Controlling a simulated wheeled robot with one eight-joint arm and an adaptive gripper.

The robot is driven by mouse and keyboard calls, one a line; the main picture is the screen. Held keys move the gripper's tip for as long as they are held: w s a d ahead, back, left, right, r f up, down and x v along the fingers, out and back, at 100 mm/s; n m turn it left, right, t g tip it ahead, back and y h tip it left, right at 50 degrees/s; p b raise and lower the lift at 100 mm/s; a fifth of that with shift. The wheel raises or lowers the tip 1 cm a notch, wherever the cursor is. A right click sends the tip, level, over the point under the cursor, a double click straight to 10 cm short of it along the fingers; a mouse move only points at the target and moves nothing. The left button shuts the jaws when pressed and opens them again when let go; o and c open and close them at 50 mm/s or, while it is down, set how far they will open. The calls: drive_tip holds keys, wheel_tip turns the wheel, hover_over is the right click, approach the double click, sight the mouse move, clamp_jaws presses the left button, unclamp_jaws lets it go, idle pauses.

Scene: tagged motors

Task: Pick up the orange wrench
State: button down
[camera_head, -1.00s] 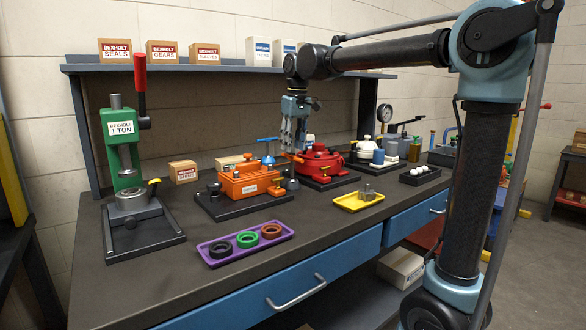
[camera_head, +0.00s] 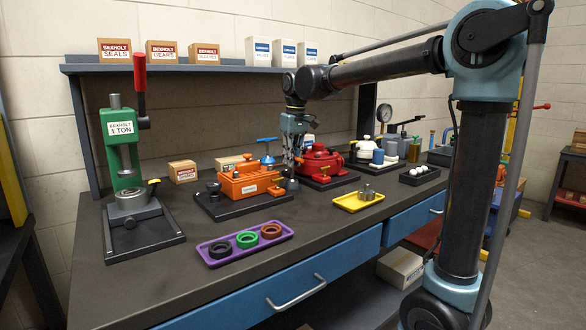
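My gripper (camera_head: 290,163) points down between the orange motor housing (camera_head: 248,182) and the red round housing (camera_head: 320,160). Its fingers are small and overlap the things behind them, so I cannot tell whether they are open or shut. A small orange piece (camera_head: 299,159) shows right beside the fingers, against the red housing. It may be part of the orange wrench, but its shape is too small to be sure. No full wrench outline is clear elsewhere on the bench.
A purple tray (camera_head: 216,262) with three rings and a yellow tray (camera_head: 345,206) with metal pieces lie in front. A green press (camera_head: 122,150) stands at left. A shelf (camera_head: 200,69) with boxes runs behind. The front left bench top (camera_head: 150,285) is clear.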

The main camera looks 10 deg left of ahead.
idle(0.3)
wheel_tip(320, 180, up, 10)
idle(0.6)
drive_tip(key=shift+r, duration=0.1)
